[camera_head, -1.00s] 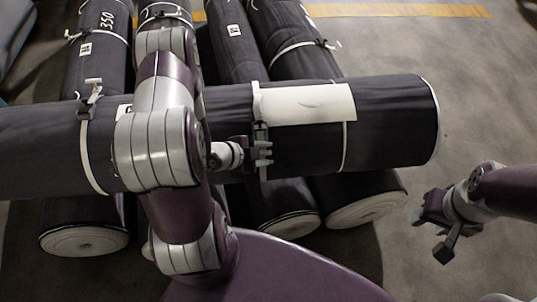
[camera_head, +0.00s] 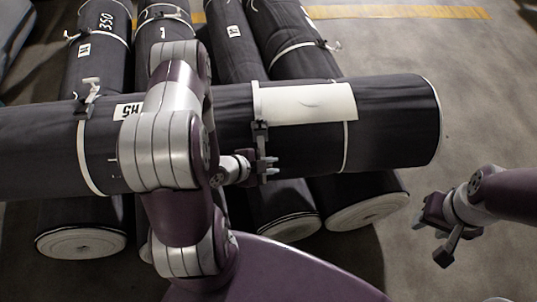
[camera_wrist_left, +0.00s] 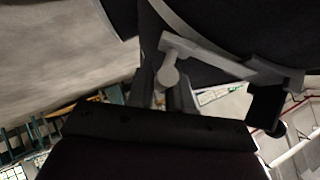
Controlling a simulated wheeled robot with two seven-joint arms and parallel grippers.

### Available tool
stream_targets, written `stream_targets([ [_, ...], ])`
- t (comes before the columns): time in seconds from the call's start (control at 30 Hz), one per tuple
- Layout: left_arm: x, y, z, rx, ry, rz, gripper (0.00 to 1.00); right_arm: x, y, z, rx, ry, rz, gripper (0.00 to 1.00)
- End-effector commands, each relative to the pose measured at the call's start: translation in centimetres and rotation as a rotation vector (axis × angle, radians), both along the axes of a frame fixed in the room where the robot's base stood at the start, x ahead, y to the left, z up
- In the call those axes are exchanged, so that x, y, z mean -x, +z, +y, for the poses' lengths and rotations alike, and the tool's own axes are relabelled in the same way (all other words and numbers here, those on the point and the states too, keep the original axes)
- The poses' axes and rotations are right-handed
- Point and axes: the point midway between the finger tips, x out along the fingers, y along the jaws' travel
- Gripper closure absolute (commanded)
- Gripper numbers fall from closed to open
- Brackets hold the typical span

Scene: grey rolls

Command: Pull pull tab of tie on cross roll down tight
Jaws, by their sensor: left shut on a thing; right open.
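The dark cross roll (camera_head: 395,120) lies across several other rolls. A white tie with a buckle (camera_head: 92,88) circles its left part, and another pale tie (camera_head: 255,102) runs down beside the white label near its middle. My left gripper (camera_head: 268,166) is at the front of the cross roll, just below the dark fitting (camera_head: 260,132) on that tie. In the left wrist view my left fingers (camera_wrist_left: 172,98) are shut on a grey pull tab with a round end (camera_wrist_left: 168,74); a strap-like bar runs from it to the right. My right gripper (camera_head: 440,225) is open and empty, right of the rolls.
Several dark rolls (camera_head: 285,50) lie beneath, pointing away, with pale ends at the front. A white label (camera_head: 308,102) covers part of the cross roll. Clear concrete floor (camera_head: 460,80) lies to the right, with a yellow line (camera_head: 400,11) at the back.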

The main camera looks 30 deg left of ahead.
Motion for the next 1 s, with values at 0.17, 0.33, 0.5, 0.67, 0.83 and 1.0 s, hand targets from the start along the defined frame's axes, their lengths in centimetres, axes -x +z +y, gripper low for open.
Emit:
stream_targets([
  [0.17, 1.5, -1.7, -0.9, 0.001, -0.001, 0.002, 1.00, 0.0, -1.0, 0.0, 0.000, 0.000, 0.000, 0.57],
  [0.33, 1.8, -1.8, -1.1, 0.001, -0.002, 0.006, 1.00, 0.0, -0.9, 0.0, 0.000, 0.000, 0.000, 0.57],
  [0.5, 1.9, -1.9, -1.1, 0.003, -0.002, 0.011, 0.67, 0.0, -1.0, 0.0, 0.000, 0.000, 0.000, 0.57],
  [0.67, 1.8, -1.8, -1.1, 0.002, -0.001, 0.006, 0.60, 0.0, -1.0, 0.0, 0.000, 0.000, 0.000, 0.57],
  [0.83, 1.8, -1.5, -0.9, 0.001, 0.000, 0.004, 0.60, 0.0, -0.8, 0.0, 0.000, 0.000, 0.000, 0.57],
  [1.0, 3.1, 0.0, 0.0, 0.000, 0.005, 0.004, 0.60, 0.0, 0.1, 0.0, 0.000, 0.000, 0.000, 0.57],
])
